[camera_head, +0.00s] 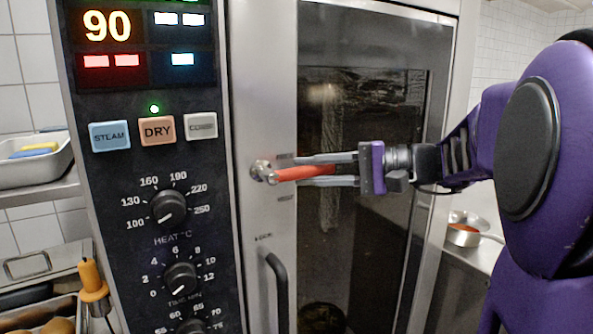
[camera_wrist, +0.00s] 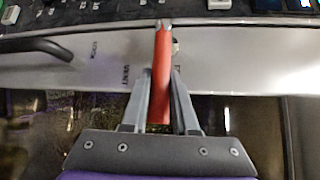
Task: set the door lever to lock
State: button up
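The door lever (camera_head: 300,173) is a red bar on a round metal pivot on the oven's steel door edge. In the head view it points right, tilted very slightly up, between a small upper label and the VENT label below; the LOCK label is lower still. My gripper (camera_head: 298,171) reaches in from the right, with one grey finger above the lever and one below, close against it. In the wrist view the red lever (camera_wrist: 162,75) lies between the two fingertips (camera_wrist: 162,74), which appear to touch its sides. The upper label is partly hidden there.
A black door handle (camera_head: 279,290) stands below the lever. The control panel (camera_head: 150,215) with knobs and buttons is to the left, the dark glass door (camera_head: 385,110) behind my gripper. A steel pan (camera_head: 463,233) sits on the counter at right.

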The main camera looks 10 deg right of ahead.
grip_shut()
dwell(0.4)
